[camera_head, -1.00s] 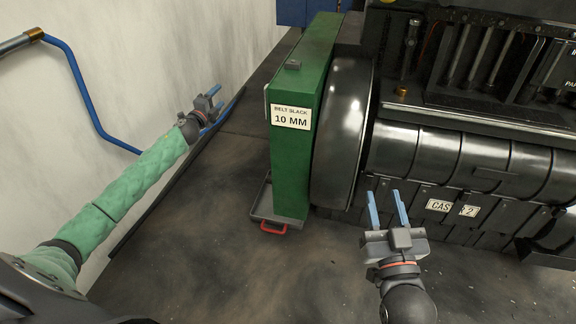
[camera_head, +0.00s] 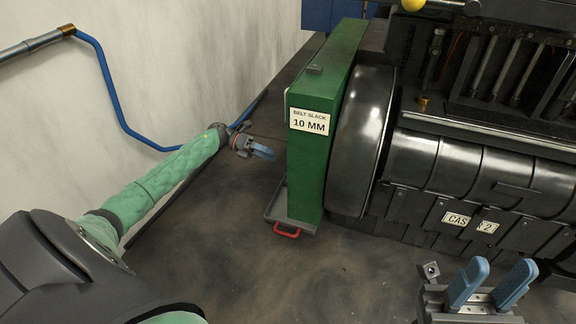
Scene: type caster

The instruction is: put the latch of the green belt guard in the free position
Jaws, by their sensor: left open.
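The green belt guard (camera_head: 318,165) stands upright at the left end of the machine, with a "BELT SLACK 10 MM" label (camera_head: 310,122) on its front. I cannot tell which part is the latch. My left gripper (camera_head: 265,151) is open and empty, left of the guard and apart from it, with its fingers pointing right. My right gripper (camera_head: 496,272) is open and empty at the lower right, in front of the machine, its blue fingers spread.
The black type caster (camera_head: 450,170) fills the right side, with a round black cover (camera_head: 362,140) beside the guard. A grey tray (camera_head: 272,208) lies under the guard. A blue pipe (camera_head: 110,90) runs along the left wall. The floor (camera_head: 310,275) in front is clear.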

